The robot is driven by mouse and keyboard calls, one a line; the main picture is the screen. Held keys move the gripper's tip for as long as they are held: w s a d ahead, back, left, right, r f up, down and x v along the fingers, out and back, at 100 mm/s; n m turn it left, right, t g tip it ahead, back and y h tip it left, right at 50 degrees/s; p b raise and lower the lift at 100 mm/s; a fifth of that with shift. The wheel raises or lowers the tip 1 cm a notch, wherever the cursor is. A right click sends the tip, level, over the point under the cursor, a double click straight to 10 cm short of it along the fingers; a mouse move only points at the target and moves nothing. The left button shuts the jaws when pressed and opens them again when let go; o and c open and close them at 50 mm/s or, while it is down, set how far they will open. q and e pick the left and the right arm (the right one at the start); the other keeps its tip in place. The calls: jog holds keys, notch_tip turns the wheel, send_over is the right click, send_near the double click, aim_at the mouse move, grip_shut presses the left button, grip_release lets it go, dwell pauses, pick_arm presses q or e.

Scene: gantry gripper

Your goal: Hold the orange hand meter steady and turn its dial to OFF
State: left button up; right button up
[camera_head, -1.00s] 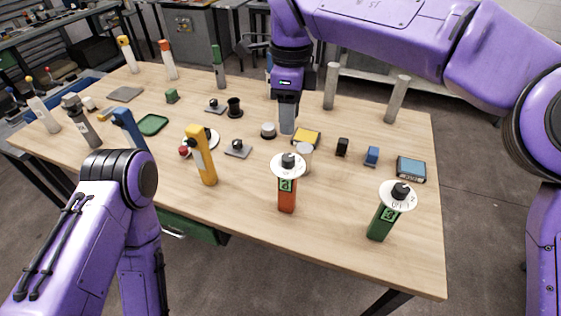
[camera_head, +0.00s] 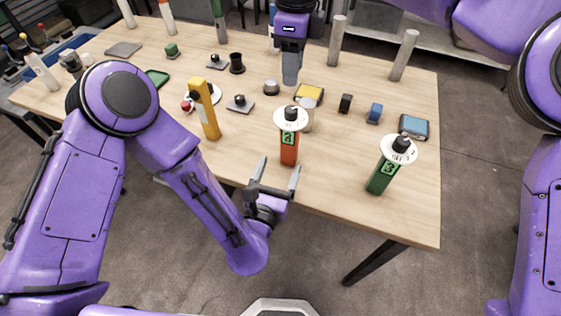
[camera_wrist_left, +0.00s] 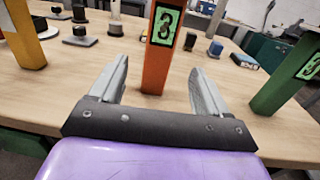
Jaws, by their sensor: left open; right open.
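The orange hand meter (camera_head: 289,156) stands upright near the table's front edge, with a green display and a white dial plate with a black knob (camera_head: 291,114) on top. My left gripper (camera_head: 278,165) is open just in front of it, fingers pointing at its body. In the left wrist view the orange body (camera_wrist_left: 158,60) shows between the two open fingers (camera_wrist_left: 158,80), beyond the tips; the dial is out of that view. My right gripper (camera_head: 291,65) points down above the back middle of the table, apart from the meter. Its finger gap is not clear in the picture.
A grey-white cylinder (camera_head: 309,118) stands close behind the orange meter. Small blocks and grey posts fill the back of the wooden table (camera_head: 340,185).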

aim_at(288, 146)
pick_arm(q)
jog(key=x, duration=0.9)
jog(key=shift+w, duration=0.4)
pick_arm(e)
jog(key=shift+s, duration=0.1)
pick_arm(q)
jog(key=c, duration=1.3)
pick_arm(e)
jog(key=shift+o, duration=0.3)
pick_arm(q)
jog(key=shift+c, duration=0.2)
pick_arm(e)
jog(key=shift+o, duration=1.2)
jog(key=shift+r, duration=0.35)
jog(key=shift+m, duration=0.5)
notch_tip(288, 146, down, 10)
jog(key=shift+f, duration=0.2)
jog(key=shift+c, duration=0.3)
